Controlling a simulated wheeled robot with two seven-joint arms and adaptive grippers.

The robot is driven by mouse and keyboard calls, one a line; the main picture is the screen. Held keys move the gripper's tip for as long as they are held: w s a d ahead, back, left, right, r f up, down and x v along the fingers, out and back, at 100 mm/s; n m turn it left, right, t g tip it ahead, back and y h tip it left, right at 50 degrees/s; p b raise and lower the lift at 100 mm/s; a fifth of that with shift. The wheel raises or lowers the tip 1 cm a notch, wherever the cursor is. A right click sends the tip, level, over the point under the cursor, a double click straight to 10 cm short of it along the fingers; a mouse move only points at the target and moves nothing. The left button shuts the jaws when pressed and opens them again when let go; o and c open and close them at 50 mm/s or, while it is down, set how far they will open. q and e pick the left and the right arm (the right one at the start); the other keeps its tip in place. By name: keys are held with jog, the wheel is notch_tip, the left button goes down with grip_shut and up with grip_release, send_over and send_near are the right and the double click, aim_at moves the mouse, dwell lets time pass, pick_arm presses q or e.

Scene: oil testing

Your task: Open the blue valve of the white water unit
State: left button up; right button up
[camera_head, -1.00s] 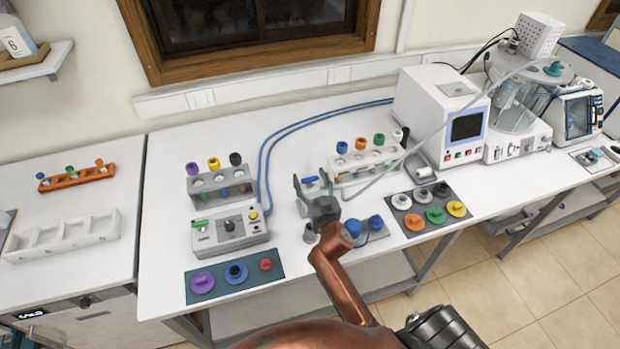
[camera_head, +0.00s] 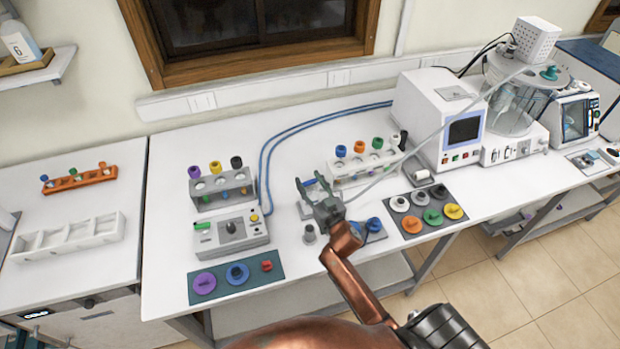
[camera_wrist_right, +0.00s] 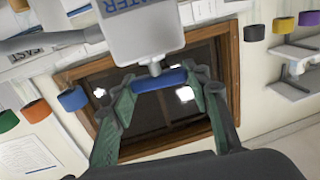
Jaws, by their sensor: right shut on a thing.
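The white water unit (camera_wrist_right: 140,38) shows at the top of the right wrist view, with part of its "WATER" label. Its blue valve (camera_wrist_right: 160,80) is a bar-like handle on a short stem. My right gripper (camera_wrist_right: 161,88) is shut on the valve, with one green finger at each end of the bar. In the head view my right gripper (camera_head: 311,184) is over the middle of the bench and hides most of the unit and valve. My left gripper is not in view.
A tube rack (camera_head: 362,168) stands just behind my gripper. A grey control box (camera_head: 232,232) and another rack (camera_head: 222,189) are to the left. A dark pad with coloured knobs (camera_head: 428,211) is to the right, and a white machine (camera_head: 425,110) stands behind it.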

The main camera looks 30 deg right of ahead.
aim_at(310, 181)
jog(key=n+y+p, duration=0.2)
jog(key=y, duration=0.1)
jog(key=shift+d+r, duration=0.15)
jog(key=shift+n+g+y+p, duration=0.3)
jog(key=shift+n+y+p, duration=0.3)
jog(key=shift+n+y, duration=0.95)
jog(key=shift+m+y, duration=0.25)
jog(key=shift+y, duration=0.2)
jog(key=o, duration=1.2)
jog(key=shift+c, duration=0.2)
notch_tip(310, 181, up, 10)
jog(key=shift+f, duration=0.15)
